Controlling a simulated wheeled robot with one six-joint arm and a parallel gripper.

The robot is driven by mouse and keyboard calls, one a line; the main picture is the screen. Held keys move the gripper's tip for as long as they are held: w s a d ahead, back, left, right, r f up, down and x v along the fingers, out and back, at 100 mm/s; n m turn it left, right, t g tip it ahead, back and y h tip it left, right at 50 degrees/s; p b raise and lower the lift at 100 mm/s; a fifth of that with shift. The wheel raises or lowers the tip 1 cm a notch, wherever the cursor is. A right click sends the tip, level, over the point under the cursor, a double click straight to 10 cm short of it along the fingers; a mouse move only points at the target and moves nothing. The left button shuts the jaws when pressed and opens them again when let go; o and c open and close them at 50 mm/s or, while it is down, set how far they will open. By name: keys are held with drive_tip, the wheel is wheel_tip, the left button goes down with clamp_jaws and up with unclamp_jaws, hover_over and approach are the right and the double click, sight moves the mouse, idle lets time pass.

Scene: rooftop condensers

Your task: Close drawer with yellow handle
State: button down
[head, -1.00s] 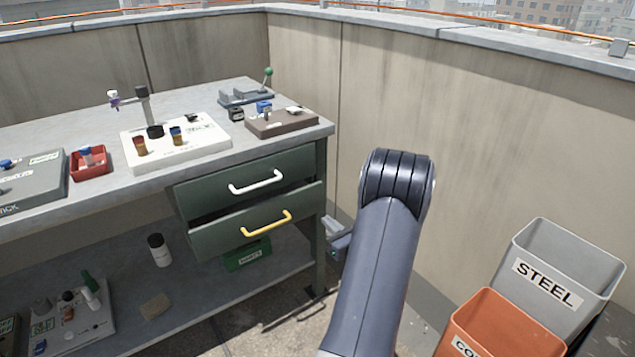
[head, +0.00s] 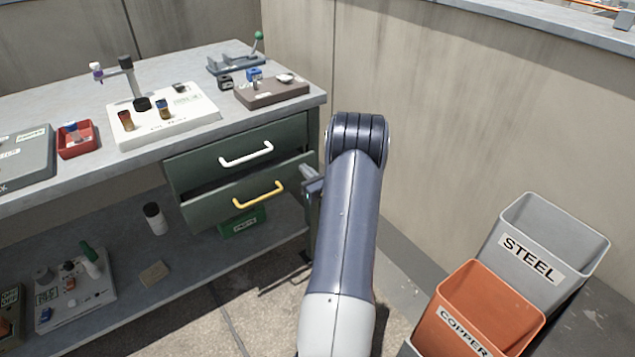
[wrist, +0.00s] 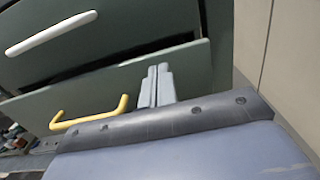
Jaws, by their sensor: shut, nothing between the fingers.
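The drawer with the yellow handle (head: 259,195) is the lower of two green drawers under the workbench, and it stands partly pulled out. Its dark opening shows along the top edge. In the wrist view the yellow handle (wrist: 92,118) is at left and the drawer front (wrist: 110,95) runs behind it. My gripper (wrist: 158,72) is shut and empty, in front of the right part of the drawer front, to the right of the handle; I cannot tell whether it touches. In the head view my gripper (head: 309,177) shows partly, just right of the drawer, with the arm hiding some of it.
The upper drawer with the white handle (head: 246,154) looks shut. The bench top (head: 70,100) holds several fixtures and trays. An orange copper bin (head: 490,300) and a grey steel bin (head: 555,240) stand at right. A concrete wall (head: 430,120) is close on the right.

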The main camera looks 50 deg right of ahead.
sight(297, 162)
drive_tip(key=shift+x, duration=1.4)
drive_tip(key=b+x, duration=0.1)
drive_tip(key=x, duration=0.1)
drive_tip(key=b+x, duration=0.1)
drive_tip(key=x, duration=0.1)
drive_tip(key=shift+f, duration=0.2)
drive_tip(key=shift+w+d+r, duration=0.1)
drive_tip(key=shift+w+r, duration=0.1)
drive_tip(key=shift+r, duration=0.25)
